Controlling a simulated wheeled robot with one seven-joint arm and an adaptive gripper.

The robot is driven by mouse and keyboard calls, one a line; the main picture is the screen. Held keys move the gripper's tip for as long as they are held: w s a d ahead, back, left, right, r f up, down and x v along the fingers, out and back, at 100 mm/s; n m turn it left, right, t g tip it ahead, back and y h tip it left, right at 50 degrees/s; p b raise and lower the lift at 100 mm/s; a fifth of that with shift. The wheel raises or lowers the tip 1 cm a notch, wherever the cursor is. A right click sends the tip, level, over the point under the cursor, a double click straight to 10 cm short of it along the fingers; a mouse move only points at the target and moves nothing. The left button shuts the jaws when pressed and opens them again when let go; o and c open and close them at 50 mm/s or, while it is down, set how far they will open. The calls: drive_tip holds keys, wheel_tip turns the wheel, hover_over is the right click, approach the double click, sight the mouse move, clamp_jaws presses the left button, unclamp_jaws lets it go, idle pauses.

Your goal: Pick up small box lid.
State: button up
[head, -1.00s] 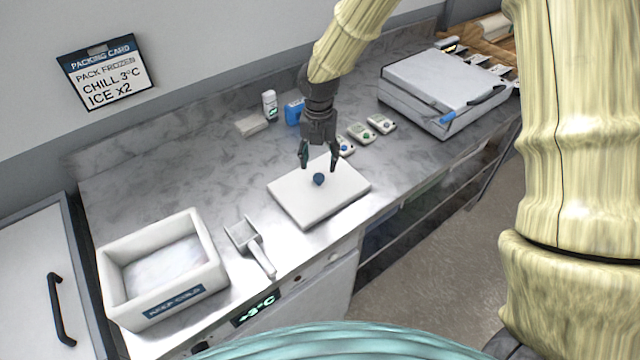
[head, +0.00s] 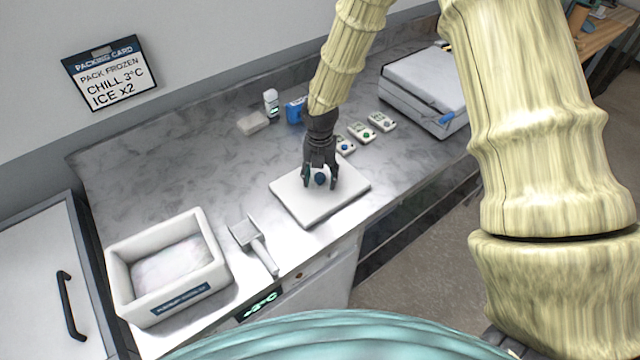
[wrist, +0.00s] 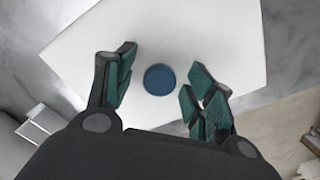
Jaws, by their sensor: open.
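The small box lid (head: 300,198) is a flat white slab with a round dark blue knob (head: 320,179) at its middle, lying on the steel counter. In the wrist view, the lid (wrist: 190,30) fills the upper part and its blue knob (wrist: 160,79) shows between the fingers. My gripper (head: 320,184) is open, pointing down over the lid, with one finger on each side of the knob. It also shows in the wrist view (wrist: 158,88). I cannot tell whether the fingertips touch the lid.
A white open box (head: 218,270) and a metal scoop (head: 258,248) stand to the left. Behind are small devices (head: 361,132), a blue item (head: 295,110) and a white bottle (head: 271,103). A large grey case (head: 425,85) stands at the right. The counter's back left is clear.

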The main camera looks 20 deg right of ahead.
drive_tip(key=c, duration=1.1)
